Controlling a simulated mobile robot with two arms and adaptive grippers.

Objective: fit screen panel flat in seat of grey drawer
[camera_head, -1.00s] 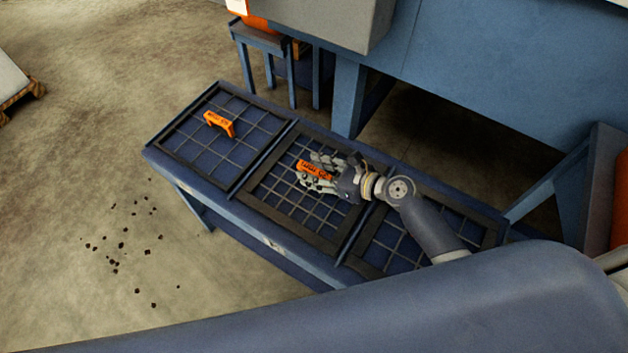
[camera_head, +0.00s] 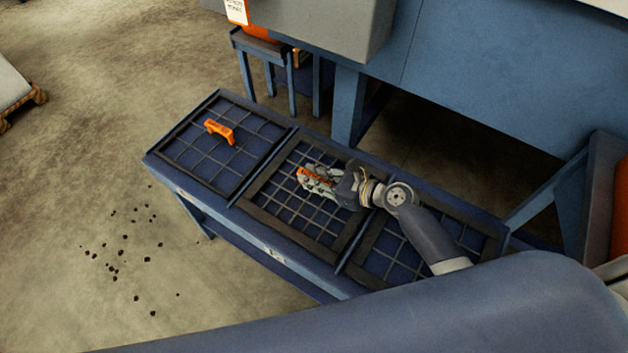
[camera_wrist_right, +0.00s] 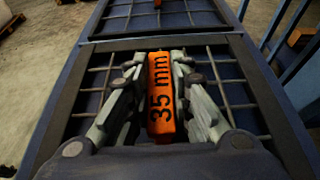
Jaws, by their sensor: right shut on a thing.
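A dark-framed screen panel (camera_head: 268,217) with a wire grid lies in the middle section of a blue bench. Its orange handle (camera_head: 308,174) is partly covered by my right gripper (camera_head: 318,180). In the right wrist view the handle (camera_wrist_right: 161,95) reads "35 mm" and stands between the two fingers of my right gripper (camera_wrist_right: 160,98), which is shut on it. The panel looks flat on the bench; I cannot tell any small gap under it. My left gripper is not in view. I cannot make out a grey drawer for certain.
On the blue bench (camera_head: 262,252), a panel with an orange handle (camera_head: 219,132) lies to the left and a third panel (camera_head: 470,239) lies to the right, partly behind my arm. A grey box (camera_head: 335,22) and a blue machine (camera_head: 480,75) stand behind. Open floor lies left.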

